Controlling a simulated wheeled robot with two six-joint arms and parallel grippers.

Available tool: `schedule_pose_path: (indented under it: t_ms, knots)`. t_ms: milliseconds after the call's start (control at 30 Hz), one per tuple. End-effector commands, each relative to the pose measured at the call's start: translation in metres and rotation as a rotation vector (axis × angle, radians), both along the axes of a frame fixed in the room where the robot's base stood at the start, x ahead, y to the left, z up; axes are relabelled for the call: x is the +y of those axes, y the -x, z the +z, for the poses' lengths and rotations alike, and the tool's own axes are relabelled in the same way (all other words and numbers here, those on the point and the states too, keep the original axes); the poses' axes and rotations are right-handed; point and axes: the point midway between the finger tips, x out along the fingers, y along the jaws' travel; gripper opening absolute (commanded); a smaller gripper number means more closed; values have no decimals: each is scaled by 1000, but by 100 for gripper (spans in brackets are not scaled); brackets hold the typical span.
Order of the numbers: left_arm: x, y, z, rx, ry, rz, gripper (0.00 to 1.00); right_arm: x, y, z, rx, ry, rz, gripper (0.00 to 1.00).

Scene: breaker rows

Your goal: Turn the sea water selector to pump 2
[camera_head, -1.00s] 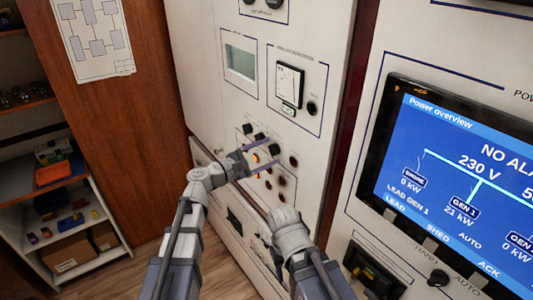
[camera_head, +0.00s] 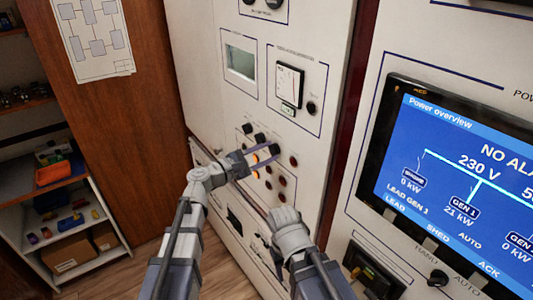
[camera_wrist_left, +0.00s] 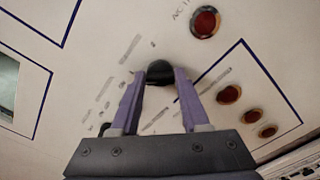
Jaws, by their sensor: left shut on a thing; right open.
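A black selector knob (camera_wrist_left: 160,72) sits on the white panel, between the fingers of my left gripper (camera_wrist_left: 157,85) in the left wrist view. The gripper is shut on it, one finger on each side. In the head view my left gripper (camera_head: 264,154) is at the lowest right of a slanting row of black knobs, its fingers covering most of the held one. The labels are too blurred to read, and I cannot tell the knob's pointing direction. My right gripper (camera_head: 286,219) is lower, in front of the panel; it is open, its fingers mostly hidden.
Two more black knobs (camera_head: 254,133) are up-left of the held one. Red and amber lamps surround the spot, including a red one (camera_wrist_left: 205,22) and an amber one (camera_wrist_left: 229,94). A blue power screen (camera_head: 460,190) is at right. A shelf (camera_head: 75,225) stands at left.

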Motion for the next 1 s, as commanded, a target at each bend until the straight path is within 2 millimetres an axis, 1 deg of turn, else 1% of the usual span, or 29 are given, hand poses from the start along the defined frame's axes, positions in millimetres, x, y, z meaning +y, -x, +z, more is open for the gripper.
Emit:
schedule_pose_path:
  t_ms: [267,1000]
  knots:
    - [0,1,-1,-112,-83,-1,0,0,0,-1,0,0,0,50]
    - [-1,2,-4,-672,-493,-2,0,0,0,-4,0,0,1,50]
